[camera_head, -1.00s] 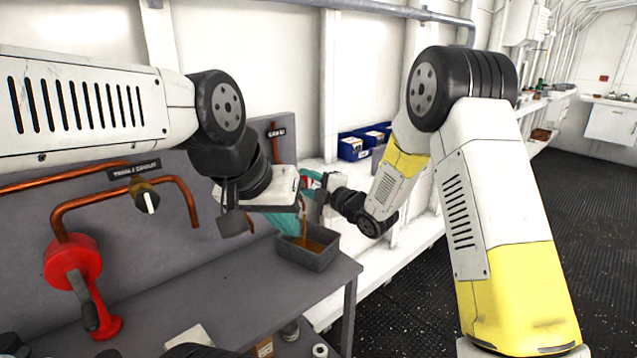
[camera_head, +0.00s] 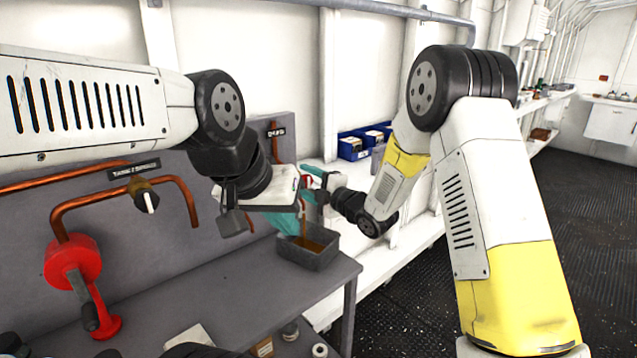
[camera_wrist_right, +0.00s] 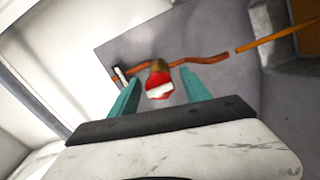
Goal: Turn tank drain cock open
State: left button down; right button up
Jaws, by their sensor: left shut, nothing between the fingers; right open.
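The drain cock (camera_wrist_right: 159,82) has a brass body, a red round part and a white bar handle. In the right wrist view its handle lies roughly in line with the copper pipe. My right gripper (camera_wrist_right: 160,74) is open, its teal fingers apart on either side of the cock in that view, with nothing gripped. In the head view the right gripper (camera_head: 308,184) is by the panel's right end and the cock is hidden. My left gripper (camera_head: 284,223) is shut and empty, low in front of the panel. An amber stream (camera_wrist_right: 275,38) runs from the pipe's end.
A grey tray (camera_head: 312,262) with amber liquid sits on the bench's right end. A second cock (camera_head: 146,198) with a black-and-white knob and a red hand pump (camera_head: 72,262) are on the left of the panel. Blue bins (camera_head: 353,147) stand on the white shelf behind.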

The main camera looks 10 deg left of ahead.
jog(key=v, duration=0.7)
jog(key=shift+s+d, duration=0.25)
jog(key=shift+d, duration=0.05)
jog(key=s+d+r+m+h, duration=0.1)
jog(key=d+r+m+h, duration=0.2)
jog(key=d+m, duration=0.25)
jog(key=s+d+r+m+t+h, duration=0.1)
jog(key=d+r+m+h, duration=0.25)
jog(key=d, duration=0.35)
jog(key=s+d+r+m+h, duration=0.1)
jog(key=d+r+m+h, duration=0.1)
jog(key=d+m+h, duration=0.4)
jog(key=s+d+m+g, duration=0.3)
jog(key=s+d+m, duration=0.1)
jog(key=s, duration=0.8)
jog(key=s+d+m+g, duration=0.2)
jog(key=s+d+m, duration=0.2)
jog(key=s, duration=0.9)
jog(key=m, duration=0.2)
jog(key=shift+m+g, duration=0.4)
